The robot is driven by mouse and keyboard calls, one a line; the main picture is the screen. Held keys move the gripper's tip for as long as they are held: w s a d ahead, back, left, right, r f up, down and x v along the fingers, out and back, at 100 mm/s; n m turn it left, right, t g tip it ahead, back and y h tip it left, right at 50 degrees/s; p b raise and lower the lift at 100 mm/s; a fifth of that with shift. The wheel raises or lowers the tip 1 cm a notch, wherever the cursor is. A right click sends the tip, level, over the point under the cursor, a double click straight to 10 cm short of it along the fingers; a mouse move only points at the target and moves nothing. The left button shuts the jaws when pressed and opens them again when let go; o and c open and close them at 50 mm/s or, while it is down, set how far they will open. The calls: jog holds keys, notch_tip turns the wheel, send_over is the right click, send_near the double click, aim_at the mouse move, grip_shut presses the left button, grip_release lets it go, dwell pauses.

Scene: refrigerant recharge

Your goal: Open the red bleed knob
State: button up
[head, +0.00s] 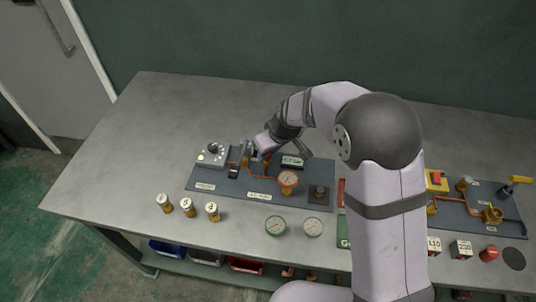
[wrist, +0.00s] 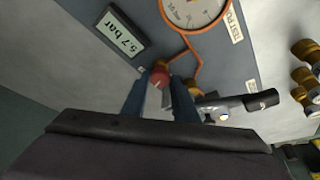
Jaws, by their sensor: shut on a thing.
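The red bleed knob (wrist: 160,77) shows in the wrist view between the two blue-grey fingers of my gripper (wrist: 161,88), which are shut on it. The fingers hide part of the knob. In the head view my gripper (head: 262,148) reaches down to the back edge of the left dark panel (head: 230,187), and the knob is mostly hidden there. Copper pipe (wrist: 192,50) runs from beside the knob to an orange-rimmed gauge (wrist: 196,8).
A display reading 5.7 bar (wrist: 120,31) lies beside the knob. A grey control box (head: 213,154) stands left of my gripper. Several brass cylinders (head: 188,207) and two loose gauges (head: 275,226) stand in front of the panel. The table's back left is clear.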

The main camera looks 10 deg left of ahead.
jog(key=n+b, duration=0.1)
jog(key=b, duration=0.1)
jog(key=n+b, duration=0.1)
jog(key=b, duration=0.1)
jog(key=shift+w+f+n+g+y, duration=0.2)
jog(key=shift+f+n+g+y, duration=0.1)
jog(key=shift+n+y, duration=0.1)
jog(key=n+b, duration=0.1)
jog(key=n+g+b, duration=0.1)
jog(key=n, duration=0.1)
jog(key=shift+d+r+n+y+b, duration=0.15)
jog(key=shift+r+n+y+b, duration=0.05)
jog(key=shift+n+y+b, duration=0.1)
jog(key=n+g, duration=0.1)
jog(key=n, duration=0.2)
jog(key=shift+w+r+n+g, duration=0.2)
jog(key=shift+n+g, duration=0.1)
jog(key=shift+g, duration=0.1)
jog(key=shift+w+n+g+p, duration=0.1)
jog(key=shift+n+g+p, duration=0.6)
jog(key=shift+n, duration=1.2)
jog(key=o, duration=1)
jog(key=shift+b+v, duration=0.4)
jog(key=shift+v, duration=3.2)
